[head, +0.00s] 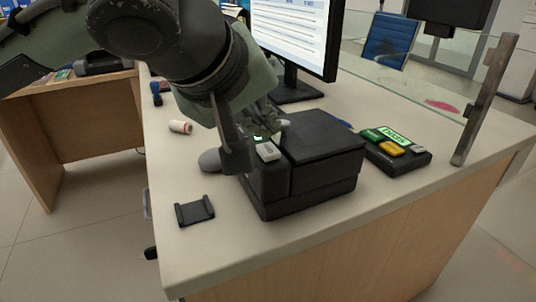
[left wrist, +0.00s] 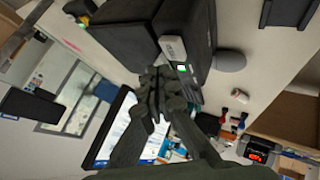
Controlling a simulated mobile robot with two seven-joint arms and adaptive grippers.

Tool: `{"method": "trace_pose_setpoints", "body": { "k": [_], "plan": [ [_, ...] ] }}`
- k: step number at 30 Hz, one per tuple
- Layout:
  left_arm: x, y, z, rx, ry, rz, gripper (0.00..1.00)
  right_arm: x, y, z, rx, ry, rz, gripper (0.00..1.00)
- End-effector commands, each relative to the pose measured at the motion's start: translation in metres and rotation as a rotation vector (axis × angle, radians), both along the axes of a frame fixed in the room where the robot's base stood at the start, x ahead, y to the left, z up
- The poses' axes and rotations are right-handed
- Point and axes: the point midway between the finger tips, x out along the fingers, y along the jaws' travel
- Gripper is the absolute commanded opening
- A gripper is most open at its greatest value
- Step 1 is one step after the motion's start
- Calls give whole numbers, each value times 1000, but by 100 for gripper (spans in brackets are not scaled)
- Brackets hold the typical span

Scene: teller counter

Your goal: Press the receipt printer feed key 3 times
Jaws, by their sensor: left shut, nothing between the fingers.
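The black receipt printer (head: 325,145) stands on the counter. Its pale feed key (head: 269,151) and a small green light (head: 258,138) are on the side strip by my left gripper. My left gripper (head: 268,128) is shut and empty, with its fingertips close to the key and light. In the left wrist view the pale key (left wrist: 173,47) lies just beyond the shut fingertips (left wrist: 163,74), and the green light (left wrist: 181,68) shows beside them. I cannot tell whether the fingertips touch the printer. My right gripper is not in view.
A keypad terminal (head: 398,152) with green and yellow keys stands right of the printer. A monitor (head: 300,40) is behind. A grey mouse (head: 209,160), a small roll (head: 180,127) and a black holder (head: 195,210) lie to the left. The front counter is clear.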

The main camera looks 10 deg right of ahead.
Motion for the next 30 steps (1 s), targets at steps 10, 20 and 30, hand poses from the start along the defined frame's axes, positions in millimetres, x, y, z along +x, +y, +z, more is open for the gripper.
{"method": "trace_pose_setpoints", "body": {
  "k": [10,20,30],
  "plan": [
    [0,0,-5,1,0,-1,0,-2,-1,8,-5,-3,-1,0],
    [0,0,-5,1,0,-1,0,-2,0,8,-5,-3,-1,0],
    [0,0,-5,0,0,0,0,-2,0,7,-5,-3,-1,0]
  ]
}}
